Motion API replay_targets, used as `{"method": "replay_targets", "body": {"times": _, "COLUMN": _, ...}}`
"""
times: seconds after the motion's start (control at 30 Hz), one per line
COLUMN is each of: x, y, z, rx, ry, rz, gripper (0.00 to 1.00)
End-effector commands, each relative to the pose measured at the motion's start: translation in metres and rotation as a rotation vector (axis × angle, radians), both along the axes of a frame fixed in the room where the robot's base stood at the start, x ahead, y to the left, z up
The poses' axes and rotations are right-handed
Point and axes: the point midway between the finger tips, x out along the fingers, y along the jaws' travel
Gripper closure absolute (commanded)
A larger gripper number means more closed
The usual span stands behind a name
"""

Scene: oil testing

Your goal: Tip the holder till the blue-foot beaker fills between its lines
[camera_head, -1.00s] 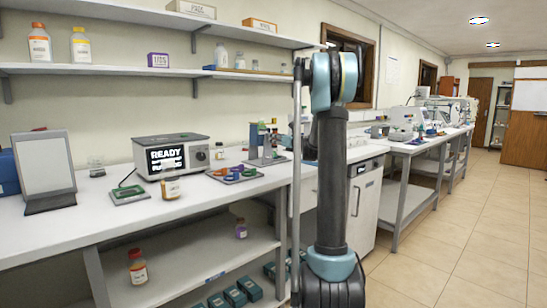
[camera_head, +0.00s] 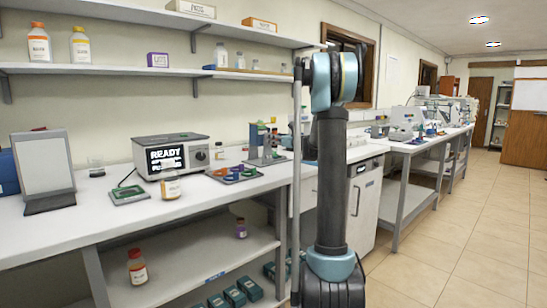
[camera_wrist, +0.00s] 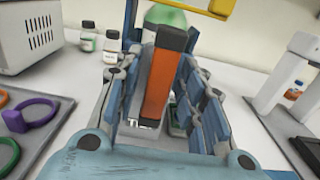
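In the wrist view, my gripper (camera_wrist: 160,100) has its blue-and-grey fingers on either side of an upright orange bar with a dark top (camera_wrist: 160,82), which may be the holder's handle. A green-and-white rounded thing (camera_wrist: 165,16) and part of a yellow frame (camera_wrist: 215,8) show beyond. The blue-foot beaker and its lines cannot be made out. In the head view a grey stand (camera_head: 265,158) is on the bench; my gripper is not discernible there.
A tray (camera_head: 233,175) holds coloured rings. In the wrist view, small bottles (camera_wrist: 111,45) stand beyond the left finger, and a white stand (camera_wrist: 285,75) is at the right.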

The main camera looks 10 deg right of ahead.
Motion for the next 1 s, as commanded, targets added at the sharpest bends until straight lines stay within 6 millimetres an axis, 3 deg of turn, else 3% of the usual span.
{"method": "replay_targets", "body": {"times": 0.27, "x": -0.003, "y": -0.002, "z": 0.000, "rx": 0.000, "ry": 0.000, "rz": 0.000, "gripper": 0.63}}
{"method": "replay_targets", "body": {"times": 1.0, "x": -0.060, "y": -0.043, "z": 0.000, "rx": 0.000, "ry": 0.000, "rz": 0.001, "gripper": 0.63}}
